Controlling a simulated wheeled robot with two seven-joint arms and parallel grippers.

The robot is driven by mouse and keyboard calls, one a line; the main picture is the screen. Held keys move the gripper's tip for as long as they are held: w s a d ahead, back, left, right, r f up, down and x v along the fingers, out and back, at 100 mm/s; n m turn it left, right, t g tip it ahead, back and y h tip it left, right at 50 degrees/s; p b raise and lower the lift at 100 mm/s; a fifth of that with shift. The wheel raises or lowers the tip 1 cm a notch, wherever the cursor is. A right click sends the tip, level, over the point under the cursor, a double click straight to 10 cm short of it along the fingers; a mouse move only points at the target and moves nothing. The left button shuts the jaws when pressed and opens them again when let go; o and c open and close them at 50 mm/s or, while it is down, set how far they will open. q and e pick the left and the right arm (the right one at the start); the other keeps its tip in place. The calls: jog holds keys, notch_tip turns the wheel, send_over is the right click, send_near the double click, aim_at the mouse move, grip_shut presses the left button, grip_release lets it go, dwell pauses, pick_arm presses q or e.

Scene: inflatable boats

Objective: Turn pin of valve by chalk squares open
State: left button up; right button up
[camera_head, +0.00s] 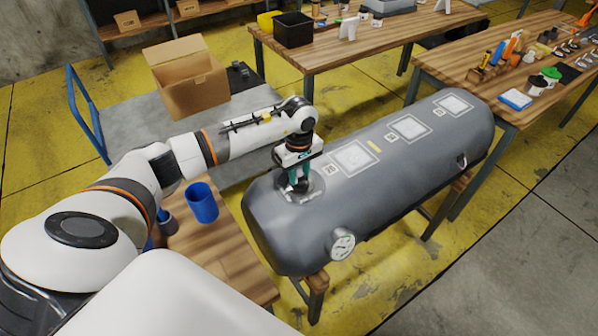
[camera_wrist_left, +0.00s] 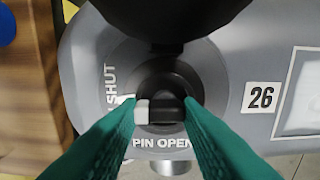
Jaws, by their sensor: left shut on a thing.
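The grey inflatable tube (camera_head: 400,180) lies on a wooden stand, with white chalk squares (camera_head: 355,158) along its top. The valve (camera_wrist_left: 163,75) sits at the tube's near left end on a round patch (camera_head: 312,190). The patch is lettered "SHUT" at its left and "PIN OPEN" at its bottom in the wrist view. My left gripper (camera_head: 299,187) points down over the valve. In the wrist view its green fingers (camera_wrist_left: 165,112) are shut on the valve's dark pin (camera_wrist_left: 164,112), which has a pale block at its left end. My right gripper is not in view.
A pressure gauge (camera_head: 341,244) sticks out of the tube's near side. A blue cup (camera_head: 201,202) stands on the wooden bench at left. A cardboard box (camera_head: 187,80) sits on a grey cart behind. Tables with tools (camera_head: 520,60) stand behind and right.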

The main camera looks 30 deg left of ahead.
pick_arm(q)
jog(key=n+b, duration=0.2)
jog(key=n, duration=0.1)
jog(key=shift+f, duration=0.1)
jog(key=n+b, duration=0.2)
jog(key=n, duration=0.3)
jog(key=shift+d+n+b, duration=0.1)
jog(key=shift+n+b, duration=0.2)
jog(key=n+b, duration=0.1)
jog(key=n, duration=0.3)
jog(key=shift+w+n, duration=0.1)
jog(key=shift+n, duration=0.2)
jog(key=n+b, duration=0.1)
jog(key=n, duration=0.3)
jog(key=shift+d+n, duration=0.1)
jog(key=shift+n, duration=0.2)
jog(key=shift+w+r, duration=0.1)
jog(key=shift+r, duration=0.1)
jog(key=o, duration=1)
